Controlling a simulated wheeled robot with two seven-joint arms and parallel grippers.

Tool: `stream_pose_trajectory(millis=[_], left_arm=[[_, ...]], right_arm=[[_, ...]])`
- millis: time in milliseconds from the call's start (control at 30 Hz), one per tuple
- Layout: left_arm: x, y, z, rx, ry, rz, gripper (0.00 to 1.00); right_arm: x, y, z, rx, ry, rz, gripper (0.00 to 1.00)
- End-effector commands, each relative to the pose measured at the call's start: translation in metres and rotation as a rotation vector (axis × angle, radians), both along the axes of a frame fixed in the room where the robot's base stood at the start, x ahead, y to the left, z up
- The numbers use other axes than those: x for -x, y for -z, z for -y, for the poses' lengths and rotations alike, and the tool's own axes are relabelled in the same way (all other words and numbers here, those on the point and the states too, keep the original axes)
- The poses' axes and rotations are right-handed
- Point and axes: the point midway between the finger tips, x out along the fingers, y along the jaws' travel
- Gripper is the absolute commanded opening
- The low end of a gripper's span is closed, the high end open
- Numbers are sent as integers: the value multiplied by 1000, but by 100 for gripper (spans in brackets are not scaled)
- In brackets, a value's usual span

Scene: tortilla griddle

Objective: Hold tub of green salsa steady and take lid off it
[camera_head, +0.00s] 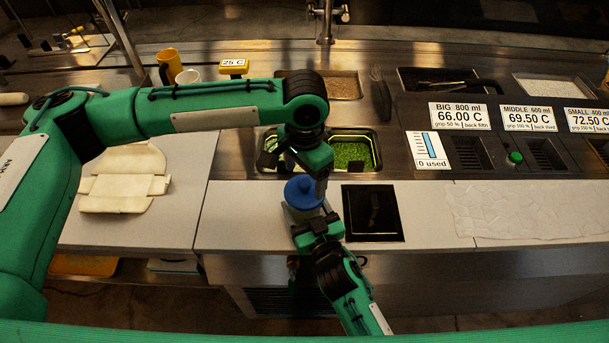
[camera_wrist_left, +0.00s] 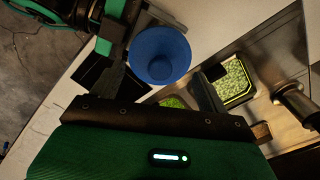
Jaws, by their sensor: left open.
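The tub of green salsa (camera_head: 299,214) stands on the pale counter with a round blue lid (camera_head: 303,191) on top. The lid also shows in the left wrist view (camera_wrist_left: 160,55). My left gripper (camera_head: 308,174) is open above the tub, and in the wrist view its two fingers lie either side of the lid. I cannot tell whether they touch it. My right gripper (camera_head: 314,226) is at the near side of the tub, below the lid. Its fingertips are hidden, so I cannot tell whether they close on the tub. Most of the tub's wall is hidden.
Behind the tub are sunken trays of chopped green filling (camera_head: 350,155). A black square plate (camera_head: 373,213) lies just right of the tub.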

Motion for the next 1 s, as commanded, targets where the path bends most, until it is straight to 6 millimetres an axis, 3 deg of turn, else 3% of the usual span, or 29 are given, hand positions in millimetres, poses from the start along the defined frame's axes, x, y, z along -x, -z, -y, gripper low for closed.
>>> stream_pose_trajectory(millis=[300, 500, 900, 933, 1000], left_arm=[[0, -67, 0, 1, 2, 2, 77], [0, -97, 0, 1, 1, 2, 77], [0, -107, 0, -1, 1, -1, 77], [0, -107, 0, -1, 1, -1, 77], [0, -107, 0, -1, 1, -1, 77]], right_arm=[[0, 0, 0, 0, 0, 1, 50], [0, 0, 0, 0, 0, 1, 50], [0, 0, 0, 0, 0, 1, 50], [0, 0, 0, 0, 0, 1, 74], [0, 0, 0, 0, 0, 1, 81]])
